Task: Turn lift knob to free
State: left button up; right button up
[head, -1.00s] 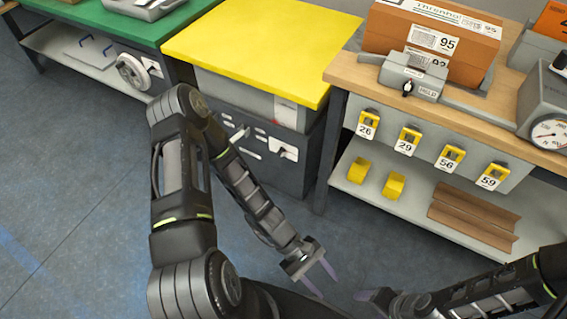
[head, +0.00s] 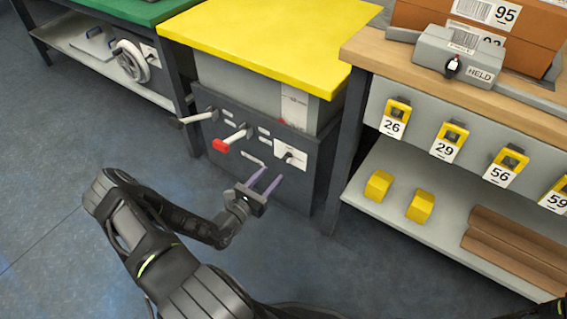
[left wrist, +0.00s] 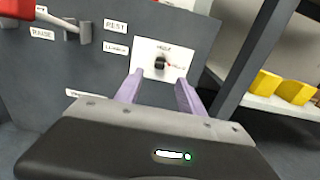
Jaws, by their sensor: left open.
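A small dark knob (head: 289,157) sits on a white plate on the dark front panel (head: 250,110) under the yellow table top. In the left wrist view the knob (left wrist: 160,63) is straight ahead, its pointer upright or nearly so. The plate's small print is too blurred to read surely. My left gripper (head: 272,174) is open and empty, its two purple fingers pointing at the plate. In the left wrist view its fingertips (left wrist: 159,77) lie either side of the knob, just below it and apparently short of it.
A red-ended lever (head: 230,140) and a dark-ended lever (head: 192,117) stick out left of the knob. A table leg (head: 345,140) and a shelf with yellow blocks (head: 378,185) stand to the right. A grey box marked HELD (head: 460,58) is on the wooden bench.

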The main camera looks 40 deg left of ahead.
aim_at(284, 161)
pick_arm(q)
jog(key=w+b, duration=0.3)
jog(key=w, duration=0.4)
jog(key=shift+w, duration=0.4)
jog(key=shift+c, duration=0.4)
grip_shut()
